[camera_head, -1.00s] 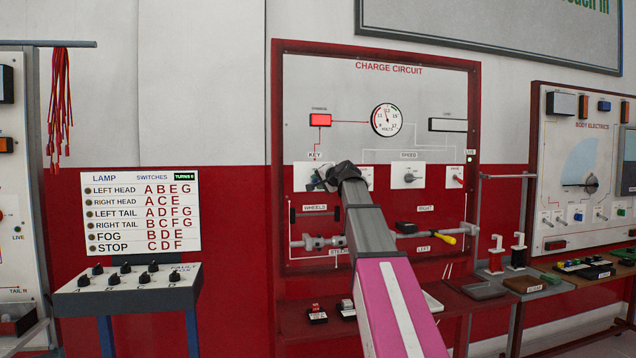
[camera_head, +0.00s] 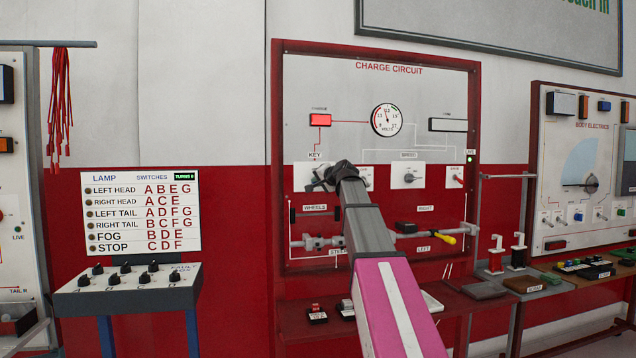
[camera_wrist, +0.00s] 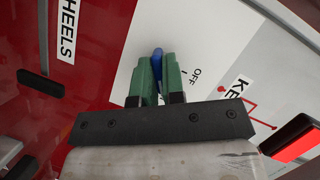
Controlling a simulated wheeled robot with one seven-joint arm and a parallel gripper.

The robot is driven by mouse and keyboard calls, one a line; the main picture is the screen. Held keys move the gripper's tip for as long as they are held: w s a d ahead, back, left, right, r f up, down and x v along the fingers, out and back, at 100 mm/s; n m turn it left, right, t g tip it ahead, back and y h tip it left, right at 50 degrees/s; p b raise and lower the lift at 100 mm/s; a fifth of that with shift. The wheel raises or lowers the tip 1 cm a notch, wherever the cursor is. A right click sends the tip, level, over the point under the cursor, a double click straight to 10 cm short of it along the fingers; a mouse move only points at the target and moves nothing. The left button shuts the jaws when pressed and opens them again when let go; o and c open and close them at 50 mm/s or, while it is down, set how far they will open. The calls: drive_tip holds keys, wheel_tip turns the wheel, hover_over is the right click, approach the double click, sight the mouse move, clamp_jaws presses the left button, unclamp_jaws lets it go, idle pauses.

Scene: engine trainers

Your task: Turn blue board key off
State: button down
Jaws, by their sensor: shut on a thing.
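The blue key knob (camera_wrist: 158,54) sits on the white KEY plate (camera_wrist: 205,55) of the charge circuit board, with an OFF label beside it in the wrist view. My gripper (camera_wrist: 158,68) has its green fingers shut on the knob, one on each side, so only its tip shows between them. In the head view my gripper (camera_head: 319,180) reaches the plate below the KEY label (camera_head: 315,155) and hides the knob there. The plate (camera_head: 300,176) is partly covered by my wrist.
The charge circuit board (camera_head: 380,75) has a lit red lamp (camera_head: 320,120), a round volts gauge (camera_head: 387,120) and a speed knob (camera_head: 409,177) right of my arm. A steering bar (camera_head: 312,242) is below. A lamp switch box (camera_head: 130,290) stands at left.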

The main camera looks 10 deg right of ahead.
drive_tip(key=n+h, duration=0.2)
drive_tip(key=n, duration=0.2)
drive_tip(key=shift+a+g, duration=0.15)
drive_tip(key=shift+g, duration=0.25)
drive_tip(key=n+h, duration=0.2)
drive_tip(key=n, duration=0.1)
drive_tip(key=shift+n+h, duration=0.4)
idle(0.3)
drive_tip(key=c, duration=1.2)
unclamp_jaws()
drive_tip(key=shift+r, duration=0.1)
drive_tip(key=v, duration=1.1)
drive_tip(key=shift+a, duration=0.15)
